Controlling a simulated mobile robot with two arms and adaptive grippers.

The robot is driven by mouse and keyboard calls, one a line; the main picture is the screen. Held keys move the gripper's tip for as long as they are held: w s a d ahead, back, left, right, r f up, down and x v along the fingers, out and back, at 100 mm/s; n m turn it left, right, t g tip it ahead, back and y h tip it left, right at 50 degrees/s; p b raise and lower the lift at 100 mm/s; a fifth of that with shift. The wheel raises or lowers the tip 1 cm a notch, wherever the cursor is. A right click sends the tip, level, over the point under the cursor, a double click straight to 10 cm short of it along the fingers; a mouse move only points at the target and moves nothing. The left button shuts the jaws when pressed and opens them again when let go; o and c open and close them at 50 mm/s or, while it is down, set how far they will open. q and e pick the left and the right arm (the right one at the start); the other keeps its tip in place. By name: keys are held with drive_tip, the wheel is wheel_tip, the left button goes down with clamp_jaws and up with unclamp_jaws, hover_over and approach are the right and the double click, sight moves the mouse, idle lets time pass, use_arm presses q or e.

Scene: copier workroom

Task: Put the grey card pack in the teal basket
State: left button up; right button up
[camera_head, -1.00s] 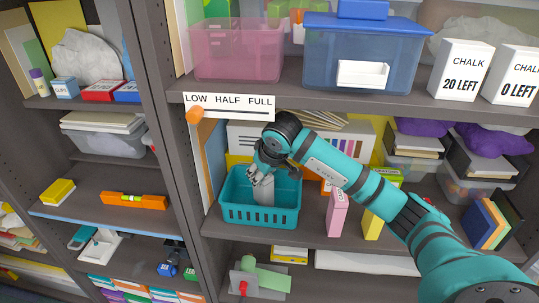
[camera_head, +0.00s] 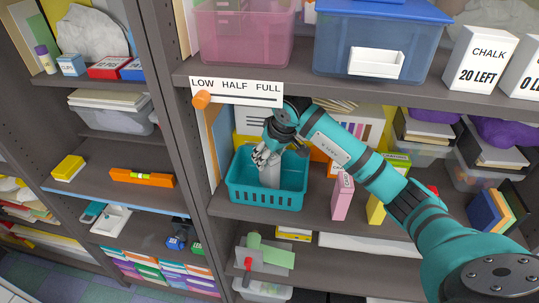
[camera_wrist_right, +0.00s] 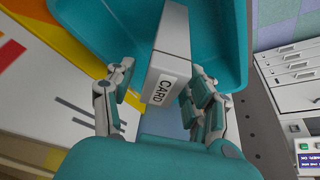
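The teal basket (camera_head: 265,197) stands on the middle shelf. The grey card pack (camera_head: 269,176) stands upright inside it, partly hidden by the basket's front wall and my gripper. My right gripper (camera_head: 264,157) is over the basket at the pack's top. In the right wrist view, the pack (camera_wrist_right: 165,68), labelled CARD, lies between the two spread fingers (camera_wrist_right: 158,85). A gap shows between the left finger and the pack; the right finger is very close to it. The basket (camera_wrist_right: 226,35) surrounds the pack there. My left gripper is not in view.
A pink box (camera_head: 342,196) and a yellow box (camera_head: 375,209) stand right of the basket. The shelf above holds a pink bin (camera_head: 243,35), a blue bin (camera_head: 365,40) and chalk boxes (camera_head: 480,60). A slider sign (camera_head: 237,91) hangs above the basket.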

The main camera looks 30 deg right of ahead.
drive_tip(key=shift+s+a+r, duration=0.1)
drive_tip(key=shift+r, duration=0.05)
drive_tip(key=shift+r+p, duration=0.2)
drive_tip(key=shift+p, duration=0.1)
drive_tip(key=shift+s+d+r+b, duration=0.15)
drive_tip(key=shift+s+b, duration=0.2)
drive_tip(key=shift+b, duration=0.25)
drive_tip(key=shift+s+d+r+b, duration=0.1)
drive_tip(key=shift+s+b, duration=0.25)
drive_tip(key=shift+b, duration=0.25)
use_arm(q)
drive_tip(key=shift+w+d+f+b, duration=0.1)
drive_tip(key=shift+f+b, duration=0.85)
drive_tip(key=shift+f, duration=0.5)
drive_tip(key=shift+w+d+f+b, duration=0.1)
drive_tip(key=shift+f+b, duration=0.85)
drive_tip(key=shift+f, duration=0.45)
use_arm(e)
drive_tip(key=s+d, duration=0.1)
drive_tip(key=s, duration=1)
drive_tip(key=shift+r, duration=0.2)
drive_tip(key=shift+w+d, duration=0.1)
